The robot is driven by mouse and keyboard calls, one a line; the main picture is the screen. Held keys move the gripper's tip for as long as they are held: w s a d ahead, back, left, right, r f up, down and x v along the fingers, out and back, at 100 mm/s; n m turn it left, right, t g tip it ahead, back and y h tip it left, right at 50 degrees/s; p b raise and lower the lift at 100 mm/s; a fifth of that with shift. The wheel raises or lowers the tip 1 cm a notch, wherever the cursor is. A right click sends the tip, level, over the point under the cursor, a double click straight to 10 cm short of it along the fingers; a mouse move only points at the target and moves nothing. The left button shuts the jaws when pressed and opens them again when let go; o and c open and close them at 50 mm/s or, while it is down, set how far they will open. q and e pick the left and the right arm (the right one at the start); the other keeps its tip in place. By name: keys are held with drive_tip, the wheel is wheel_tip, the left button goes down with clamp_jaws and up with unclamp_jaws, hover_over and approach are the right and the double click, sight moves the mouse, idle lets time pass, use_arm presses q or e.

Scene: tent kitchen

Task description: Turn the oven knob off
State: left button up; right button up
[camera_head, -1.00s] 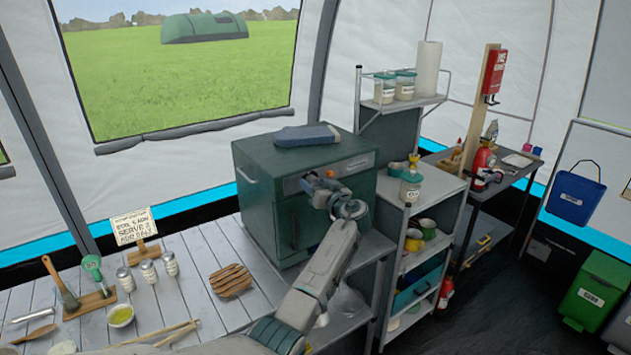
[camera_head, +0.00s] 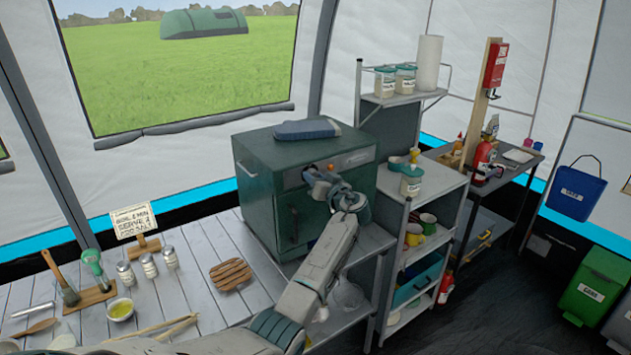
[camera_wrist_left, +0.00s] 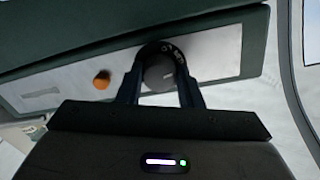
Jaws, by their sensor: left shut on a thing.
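The green oven (camera_head: 315,210) stands on the slatted counter, with a light control panel along the top of its front. In the left wrist view the panel (camera_wrist_left: 215,55) carries a dark round oven knob (camera_wrist_left: 158,74) with white markings above it. My left gripper (camera_wrist_left: 160,80) is shut on this knob, one finger on each side. In the head view my left gripper (camera_head: 315,175) reaches the panel at the upper front of the oven, and the knob is hidden behind it. An orange round light or button (camera_wrist_left: 102,80) sits left of the knob. My right gripper is not in view.
A blue-grey folded item (camera_head: 306,130) lies on top of the oven. A metal shelf (camera_head: 425,190) with jars and cups stands close on the right. Shakers, a wooden trivet (camera_head: 230,274) and utensils lie on the counter at left.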

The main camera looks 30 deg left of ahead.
use_arm(q)
drive_tip(key=m, duration=0.9)
drive_tip(key=m+g+p, duration=0.1)
drive_tip(key=m, duration=0.7)
drive_tip(key=shift+w+d+r+m, duration=0.1)
drive_tip(key=shift+r+m, duration=0.05)
drive_tip(key=shift+m, duration=0.25)
drive_tip(key=shift+m+g+p, duration=0.3)
drive_tip(key=shift+m+p, duration=0.35)
drive_tip(key=shift+m, duration=0.35)
drive_tip(key=o, duration=1)
